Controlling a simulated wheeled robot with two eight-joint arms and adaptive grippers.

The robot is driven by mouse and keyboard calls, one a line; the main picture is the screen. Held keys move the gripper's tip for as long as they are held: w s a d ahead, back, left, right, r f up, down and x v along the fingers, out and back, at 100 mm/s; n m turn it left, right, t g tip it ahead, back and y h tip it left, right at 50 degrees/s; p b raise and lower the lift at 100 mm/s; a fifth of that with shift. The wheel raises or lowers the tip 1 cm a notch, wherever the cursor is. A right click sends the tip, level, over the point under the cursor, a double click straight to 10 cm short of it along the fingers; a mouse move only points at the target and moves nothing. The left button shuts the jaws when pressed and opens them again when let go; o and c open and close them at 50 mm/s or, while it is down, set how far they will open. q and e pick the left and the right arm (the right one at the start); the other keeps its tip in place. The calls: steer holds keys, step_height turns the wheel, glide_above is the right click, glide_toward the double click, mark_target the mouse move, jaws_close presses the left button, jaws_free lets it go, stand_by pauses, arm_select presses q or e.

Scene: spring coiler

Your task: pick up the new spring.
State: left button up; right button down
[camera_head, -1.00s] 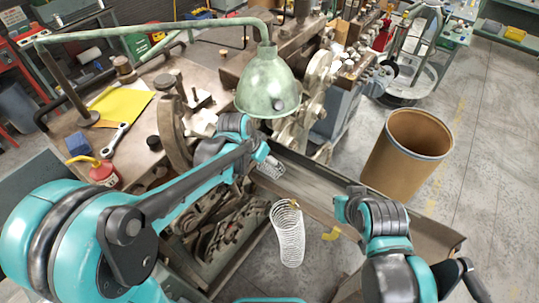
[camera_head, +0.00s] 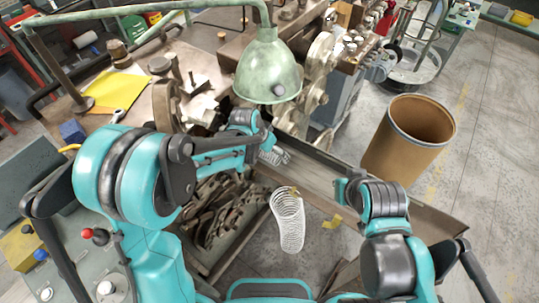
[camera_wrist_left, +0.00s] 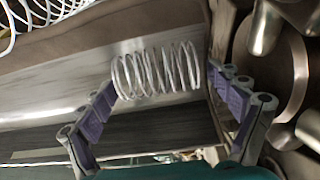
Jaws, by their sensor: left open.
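The new spring is a short silvery coil (camera_wrist_left: 155,72). In the left wrist view it lies on its side in a metal trough (camera_wrist_left: 40,88). My left gripper (camera_wrist_left: 163,82) is open, with one purple-padded finger near each end of the coil; it does not grip it. In the head view my left gripper (camera_head: 272,153) is low over the trough, and the coil is small and partly hidden there. My right arm's wrist (camera_head: 372,197) is at the trough's right part; its fingers are hidden.
A long white coil (camera_head: 288,222) is near the trough's front side. A green lamp (camera_head: 267,70) hangs above the machine. A brown drum (camera_head: 408,135) stands at the right. A bin of metal parts (camera_head: 222,225) lies below my left arm.

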arm_select(q)
steer(key=c, duration=1.2)
steer(key=shift+c, duration=0.2)
